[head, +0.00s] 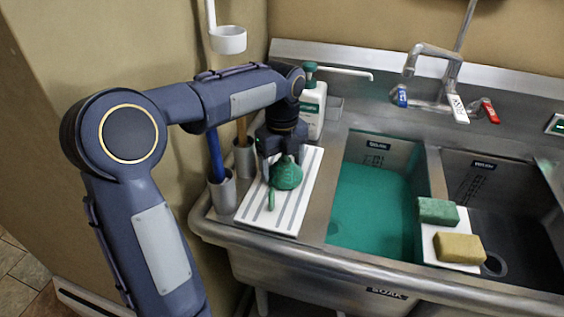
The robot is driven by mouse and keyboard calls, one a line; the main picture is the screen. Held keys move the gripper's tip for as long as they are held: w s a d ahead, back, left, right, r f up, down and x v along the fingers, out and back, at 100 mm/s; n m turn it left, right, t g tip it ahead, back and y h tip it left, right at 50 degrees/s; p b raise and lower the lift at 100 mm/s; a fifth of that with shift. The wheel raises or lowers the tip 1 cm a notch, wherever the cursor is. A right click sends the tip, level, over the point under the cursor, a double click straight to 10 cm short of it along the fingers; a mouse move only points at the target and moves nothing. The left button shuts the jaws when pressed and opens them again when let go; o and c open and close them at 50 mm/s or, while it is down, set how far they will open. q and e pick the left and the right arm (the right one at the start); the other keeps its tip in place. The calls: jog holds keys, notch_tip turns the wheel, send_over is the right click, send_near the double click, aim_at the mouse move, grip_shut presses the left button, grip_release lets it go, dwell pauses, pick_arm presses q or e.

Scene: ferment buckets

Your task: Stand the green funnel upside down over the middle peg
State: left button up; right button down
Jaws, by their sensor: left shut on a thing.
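The green funnel (287,177) is in the jaws of my left gripper (279,157), over the white drain board with grey stripes (304,192). I cannot tell whether it touches the board or which way up it is. A slim green upright piece (271,201) shows just in front and left of the funnel. I cannot tell whether it is a peg or part of the funnel. No middle peg can be made out clearly; my gripper and the funnel hide part of the board. My right gripper is out of view.
A soap pump bottle (312,108) stands behind the board. Metal cups (223,193) with brush handles stand to its left. The sink basin with green water (370,205) lies to the right. Green (437,211) and yellow (458,248) sponges rest on a white ledge. The board's front is clear.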

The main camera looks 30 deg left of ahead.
pick_arm(q)
jog(key=shift+f, duration=0.45)
dwell(0.5)
jog(key=o, duration=1.1)
jog(key=shift+r, duration=0.15)
jog(key=shift+r+p, duration=0.85)
jog(key=shift+p, duration=0.15)
jog(key=shift+r, duration=0.1)
jog(key=shift+r+p, duration=0.9)
jog(key=shift+p, duration=0.2)
